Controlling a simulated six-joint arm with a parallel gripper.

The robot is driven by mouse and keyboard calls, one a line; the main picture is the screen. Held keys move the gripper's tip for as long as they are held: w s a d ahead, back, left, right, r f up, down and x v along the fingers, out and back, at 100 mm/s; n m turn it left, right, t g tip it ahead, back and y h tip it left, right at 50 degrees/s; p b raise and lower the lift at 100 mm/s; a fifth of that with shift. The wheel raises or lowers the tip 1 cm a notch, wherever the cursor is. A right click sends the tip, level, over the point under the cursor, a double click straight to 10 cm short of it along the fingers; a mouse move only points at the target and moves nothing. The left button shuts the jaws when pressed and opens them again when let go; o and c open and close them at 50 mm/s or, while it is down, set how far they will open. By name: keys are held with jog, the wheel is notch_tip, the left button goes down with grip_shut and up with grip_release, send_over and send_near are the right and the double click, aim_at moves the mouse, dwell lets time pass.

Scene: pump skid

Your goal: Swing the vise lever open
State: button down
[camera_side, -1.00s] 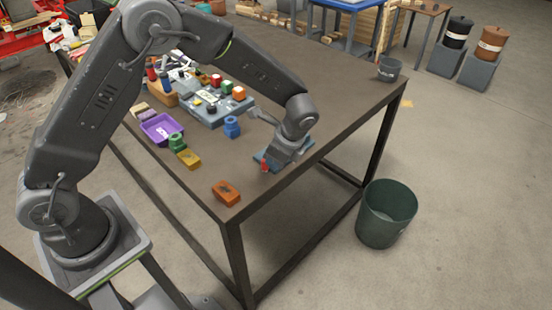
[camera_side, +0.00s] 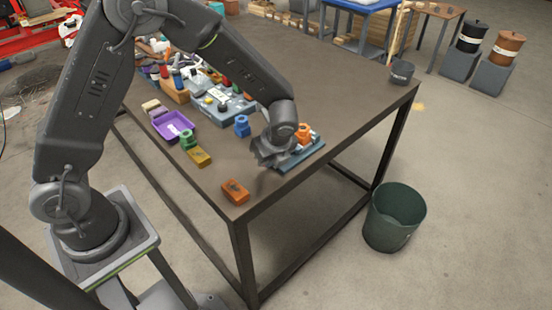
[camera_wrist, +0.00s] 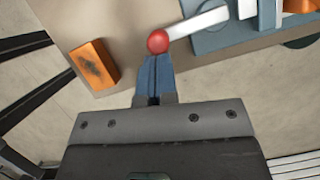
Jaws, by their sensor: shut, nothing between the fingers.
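The vise stands near the table's front right corner. Its blue-grey base (camera_side: 302,155) and an orange part (camera_side: 303,133) show in the side view. In the wrist view its grey body (camera_wrist: 235,35) is at the upper right. A pale lever (camera_wrist: 198,25) runs left from it and ends in a red ball knob (camera_wrist: 158,41). My gripper (camera_wrist: 155,62) is shut and empty, its blue fingertips right at the knob, touching or nearly so. In the side view my gripper (camera_side: 262,158) is at the vise's left end and hides the lever and knob.
An orange block (camera_side: 235,192) lies near the table corner; it also shows in the wrist view (camera_wrist: 93,65). A yellow block (camera_side: 198,156), green piece (camera_side: 187,139), blue piece (camera_side: 242,126) and purple tray (camera_side: 172,126) lie farther left and back. A green bin (camera_side: 392,218) stands on the floor.

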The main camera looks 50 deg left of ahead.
jog(key=a+m, duration=0.1)
jog(key=a+m+t, duration=0.1)
jog(key=m, duration=0.1)
jog(key=a+m, duration=0.1)
jog(key=m, duration=0.1)
jog(key=shift+s+a+t+h, duration=0.15)
jog(key=shift+s+t+h, duration=0.15)
jog(key=shift+t+h, duration=0.1)
jog(key=shift+a, duration=0.35)
jog(key=shift+w+a, duration=0.1)
jog(key=shift+a, duration=0.1)
jog(key=s+d, duration=0.3)
jog(key=shift+d+r, duration=0.2)
jog(key=shift+r, duration=0.15)
jog(key=v, duration=0.9)
jog(key=shift+a, duration=0.2)
jog(key=shift+s+r, duration=0.1)
jog(key=shift+r, duration=0.05)
